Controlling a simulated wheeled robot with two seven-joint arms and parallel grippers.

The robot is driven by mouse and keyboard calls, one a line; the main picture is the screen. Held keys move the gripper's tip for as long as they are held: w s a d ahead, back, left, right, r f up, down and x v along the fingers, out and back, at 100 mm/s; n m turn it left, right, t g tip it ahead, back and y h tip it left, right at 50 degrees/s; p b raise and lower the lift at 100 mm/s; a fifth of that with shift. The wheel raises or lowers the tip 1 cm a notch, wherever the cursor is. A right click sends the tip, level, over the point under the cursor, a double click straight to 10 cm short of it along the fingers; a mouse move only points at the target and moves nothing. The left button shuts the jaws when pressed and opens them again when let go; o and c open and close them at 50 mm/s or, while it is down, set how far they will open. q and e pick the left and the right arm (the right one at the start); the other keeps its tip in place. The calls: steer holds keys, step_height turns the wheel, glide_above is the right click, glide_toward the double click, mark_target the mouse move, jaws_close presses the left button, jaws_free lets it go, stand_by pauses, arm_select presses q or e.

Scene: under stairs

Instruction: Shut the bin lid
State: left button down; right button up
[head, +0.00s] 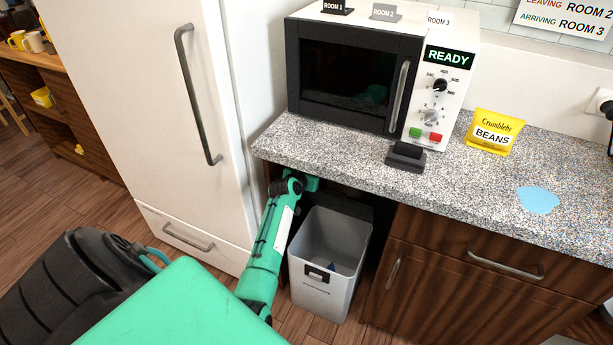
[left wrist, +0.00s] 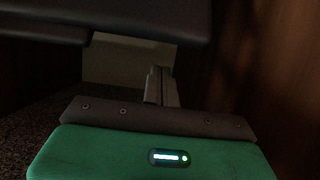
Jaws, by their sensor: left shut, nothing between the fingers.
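The bin (head: 322,285), a light grey box, stands in the niche under the counter with its top open. Its dark lid (head: 350,206) is raised at the back, mostly in shadow. Something small and blue lies inside the bin. My left arm reaches into the niche left of the bin; its gripper is hidden under the counter edge in the head view. In the left wrist view my left gripper (left wrist: 160,86) is shut and empty. A dark slab (left wrist: 110,18), seemingly the lid, is above it; I cannot tell if they touch. My right gripper is out of view.
The speckled counter (head: 340,165) overhangs the niche. A white fridge (head: 150,100) stands to the left and wooden cabinets (head: 470,290) to the right. A microwave (head: 350,75), a yellow beans packet (head: 492,132) and a small black block (head: 406,156) are on the counter.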

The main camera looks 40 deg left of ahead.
arm_select(q)
steer(key=s+f, duration=0.2)
steer(key=s, duration=0.1)
steer(key=shift+d+p, duration=0.35)
steer(key=shift+f, duration=0.15)
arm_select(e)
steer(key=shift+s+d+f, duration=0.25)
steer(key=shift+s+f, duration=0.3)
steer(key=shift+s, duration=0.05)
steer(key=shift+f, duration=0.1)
